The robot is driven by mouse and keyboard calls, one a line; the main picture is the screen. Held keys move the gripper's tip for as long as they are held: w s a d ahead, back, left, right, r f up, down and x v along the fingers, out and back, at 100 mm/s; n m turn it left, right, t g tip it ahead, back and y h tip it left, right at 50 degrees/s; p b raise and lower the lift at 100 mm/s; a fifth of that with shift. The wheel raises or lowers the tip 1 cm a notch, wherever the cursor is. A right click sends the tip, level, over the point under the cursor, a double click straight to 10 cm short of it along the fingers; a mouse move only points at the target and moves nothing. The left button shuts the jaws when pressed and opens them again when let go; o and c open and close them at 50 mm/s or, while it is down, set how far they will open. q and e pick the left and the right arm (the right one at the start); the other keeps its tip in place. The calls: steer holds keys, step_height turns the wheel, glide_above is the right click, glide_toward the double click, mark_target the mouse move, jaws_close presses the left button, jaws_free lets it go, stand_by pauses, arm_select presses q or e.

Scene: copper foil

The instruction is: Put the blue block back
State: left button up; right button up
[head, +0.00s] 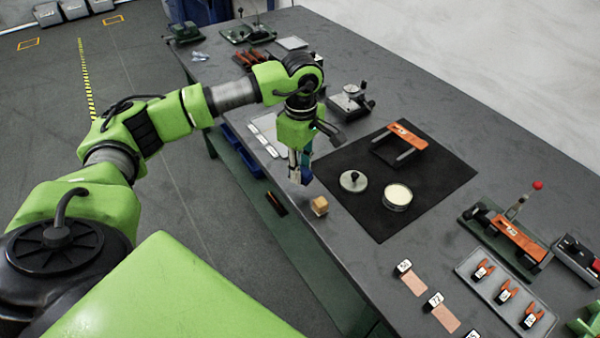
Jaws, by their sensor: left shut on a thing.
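My left gripper (300,172) points down over the near left edge of the dark workbench. It is shut on a small blue block (306,176), partly hidden by the fingers. The block appears to be held above the bench, left of the black mat; the exact height is hard to tell. My right gripper is not in view.
The black mat (445,185) holds an orange-handled frame (407,136), a round lid (353,181) and a round tin (397,197). A tray of orange clips (505,293) and copper strips (412,283) lie nearer right. Blue bins (243,155) sit below the bench's left edge.

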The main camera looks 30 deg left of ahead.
mark_target(300, 186)
arm_select(q)
steer(key=shift+w+a+f, duration=0.35)
steer(key=shift+w+f, duration=0.05)
steer(key=shift+f, duration=0.25)
step_height(300, 186, down, 3)
steer(key=shift+w+a+r+p, duration=0.1)
steer(key=shift+w+a+p, duration=0.05)
steer(key=shift+p, duration=0.75)
steer(key=shift+f, duration=0.4)
steer(key=shift+f, duration=0.1)
steer(key=shift+f, duration=0.15)
steer(key=o, duration=1)
